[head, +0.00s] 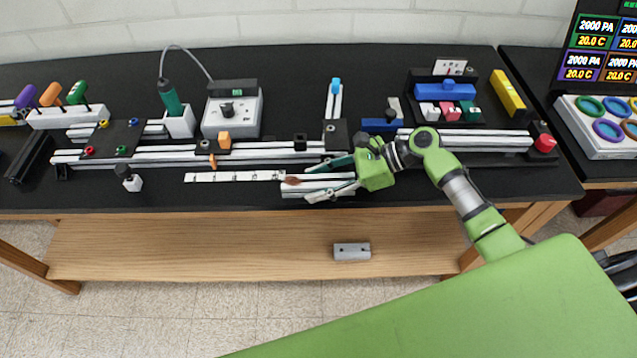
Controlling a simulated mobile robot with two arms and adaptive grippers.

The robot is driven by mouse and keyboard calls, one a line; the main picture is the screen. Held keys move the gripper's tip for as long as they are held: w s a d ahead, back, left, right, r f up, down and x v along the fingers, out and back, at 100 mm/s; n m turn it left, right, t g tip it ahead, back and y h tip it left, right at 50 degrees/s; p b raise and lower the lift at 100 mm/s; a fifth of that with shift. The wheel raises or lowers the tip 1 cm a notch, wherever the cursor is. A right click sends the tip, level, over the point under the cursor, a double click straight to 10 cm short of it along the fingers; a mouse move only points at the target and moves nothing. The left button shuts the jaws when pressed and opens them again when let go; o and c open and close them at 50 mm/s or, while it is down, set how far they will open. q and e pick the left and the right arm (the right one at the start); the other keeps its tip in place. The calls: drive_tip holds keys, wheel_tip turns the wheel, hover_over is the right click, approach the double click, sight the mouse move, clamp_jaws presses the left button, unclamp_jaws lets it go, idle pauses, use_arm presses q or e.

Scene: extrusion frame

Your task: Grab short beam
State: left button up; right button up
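A short pale beam (325,178) lies near the front edge of the black bench top, just right of a white marked strip. My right gripper (308,183) reaches in from the right over this beam. Its two fingers are spread wide, one on the far side and one on the near side of the beam. I see no clear contact, and the exact height of the fingers above the bench cannot be told. My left gripper is not in view.
A long pale beam assembly (190,156) runs behind the short beam. The white marked strip (230,177) lies to its left. A grey control box (245,118) and a screwdriver holder (180,124) stand farther back. A grey block (351,251) sits on the lower wooden shelf.

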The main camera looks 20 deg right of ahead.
clamp_jaws()
drive_tip(key=shift+r, duration=0.2)
